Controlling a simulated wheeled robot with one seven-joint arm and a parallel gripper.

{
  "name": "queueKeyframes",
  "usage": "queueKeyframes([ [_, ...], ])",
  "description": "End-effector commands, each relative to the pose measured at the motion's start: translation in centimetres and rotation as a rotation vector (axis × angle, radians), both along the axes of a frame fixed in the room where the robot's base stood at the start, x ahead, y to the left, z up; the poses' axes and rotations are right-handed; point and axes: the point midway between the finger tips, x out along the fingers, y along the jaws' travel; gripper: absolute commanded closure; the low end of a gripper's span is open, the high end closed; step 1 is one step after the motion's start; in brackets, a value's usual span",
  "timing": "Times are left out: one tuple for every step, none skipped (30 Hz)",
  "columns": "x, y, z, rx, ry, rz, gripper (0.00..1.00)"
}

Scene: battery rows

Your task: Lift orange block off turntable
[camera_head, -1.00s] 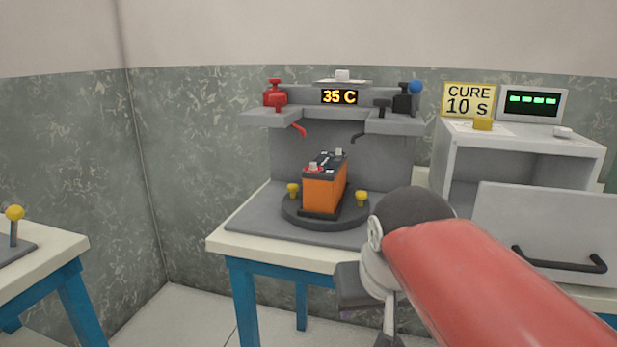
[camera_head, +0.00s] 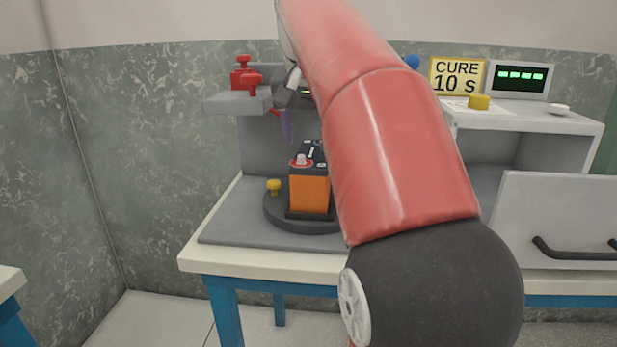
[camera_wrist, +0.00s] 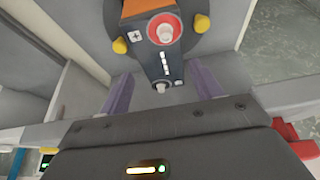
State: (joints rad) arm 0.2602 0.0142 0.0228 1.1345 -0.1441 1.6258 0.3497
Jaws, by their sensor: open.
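The orange block (camera_head: 310,194) is a battery with a dark top, a red-ringed terminal and a second terminal. It stands upright on the round dark turntable (camera_head: 279,217), its right side hidden behind my red arm. In the wrist view its dark top (camera_wrist: 158,66) lies beyond and partly between my fingers. My gripper (camera_wrist: 160,92) is open, with purple fingers on either side of the near terminal and nothing held. In the head view the gripper is mostly hidden; one purple finger (camera_head: 288,124) shows above the battery. I cannot tell the exact height gap.
A grey shelf (camera_head: 240,102) with red valves (camera_head: 246,78) overhangs behind the turntable. Yellow knobs (camera_head: 273,186) stand on the turntable. At right are a cabinet with an open door (camera_head: 560,215), a yellow button (camera_head: 479,102) and a CURE 10 s sign (camera_head: 457,76).

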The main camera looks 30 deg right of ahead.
Motion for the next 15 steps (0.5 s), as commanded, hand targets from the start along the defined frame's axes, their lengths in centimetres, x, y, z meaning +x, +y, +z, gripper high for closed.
queueKeyframes([
  [0.2, -0.1, -0.7, 0.000, 0.002, 0.000, 0.35],
  [0.4, -0.2, -1.1, 0.001, 0.003, 0.001, 0.35],
  [0.7, -0.4, -1.7, 0.001, 0.003, 0.001, 0.35],
  [0.9, -0.5, -2.1, 0.001, 0.003, 0.001, 0.35],
  [1.1, -0.6, -2.5, 0.001, 0.004, 0.001, 0.35],
  [1.4, -0.8, -3.1, 0.001, 0.003, 0.001, 0.35],
  [1.5, -0.9, -3.4, 0.001, 0.003, 0.001, 0.35],
  [1.6, -1.0, -3.7, 0.001, 0.002, 0.001, 0.35],
  [1.7, -1.1, -4.1, 0.001, 0.002, 0.001, 0.35],
  [1.8, -1.1, -4.2, 0.000, 0.001, 0.001, 0.35],
  [1.8, -1.1, -4.3, 0.000, 0.001, 0.001, 0.35],
  [1.9, -1.2, -4.4, 0.000, 0.001, 0.001, 0.35],
  [1.9, -1.2, -4.5, 0.000, 0.000, 0.001, 0.35],
  [1.9, -1.2, -4.4, 0.000, 0.000, 0.001, 0.35],
  [1.9, -1.2, -4.4, 0.000, 0.000, 0.001, 0.35],
])
